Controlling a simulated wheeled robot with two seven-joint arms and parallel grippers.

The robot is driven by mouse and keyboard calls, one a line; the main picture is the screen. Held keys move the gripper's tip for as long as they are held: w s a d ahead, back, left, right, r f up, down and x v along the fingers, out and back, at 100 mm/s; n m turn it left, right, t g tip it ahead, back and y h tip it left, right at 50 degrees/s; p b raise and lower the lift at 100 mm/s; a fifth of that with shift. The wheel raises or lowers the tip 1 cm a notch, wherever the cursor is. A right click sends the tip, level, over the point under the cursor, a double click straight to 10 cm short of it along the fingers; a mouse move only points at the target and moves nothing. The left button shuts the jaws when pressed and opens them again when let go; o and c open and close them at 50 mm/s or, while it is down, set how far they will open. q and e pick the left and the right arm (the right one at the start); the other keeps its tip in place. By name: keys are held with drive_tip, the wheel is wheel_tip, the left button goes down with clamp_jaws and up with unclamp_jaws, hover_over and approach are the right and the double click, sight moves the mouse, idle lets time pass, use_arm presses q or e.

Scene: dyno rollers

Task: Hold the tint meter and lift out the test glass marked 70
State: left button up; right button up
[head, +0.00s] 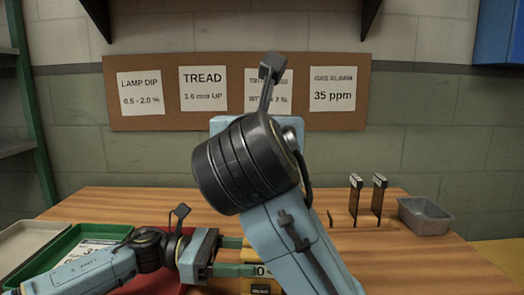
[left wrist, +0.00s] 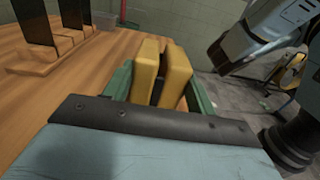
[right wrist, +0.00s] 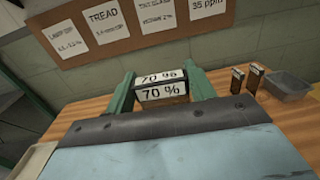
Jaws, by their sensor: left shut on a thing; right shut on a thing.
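The yellow tint meter (head: 247,285) is low in the middle of the head view, partly hidden by my right arm. My left gripper (head: 236,258) is shut on it from the left. In the left wrist view two yellow sides of the meter (left wrist: 175,75) stand between the green fingers, with a dark gap between them. The test glass marked 70 (right wrist: 160,92) shows its "70 %" labels between the fingers of my right gripper (right wrist: 160,84), which is shut on it. I cannot tell how much of the glass is inside the meter. The right fingertips are hidden in the head view.
Two dark test glasses (head: 355,198) (head: 379,196) stand upright at the right, beside a grey metal bin (head: 425,215). A green tray (head: 75,240) and a pale tray (head: 28,238) lie at the left. A red mat (head: 150,285) lies under my left arm.

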drive_tip(key=shift+r, duration=0.25)
use_arm(q)
drive_tip(key=o, duration=0.9)
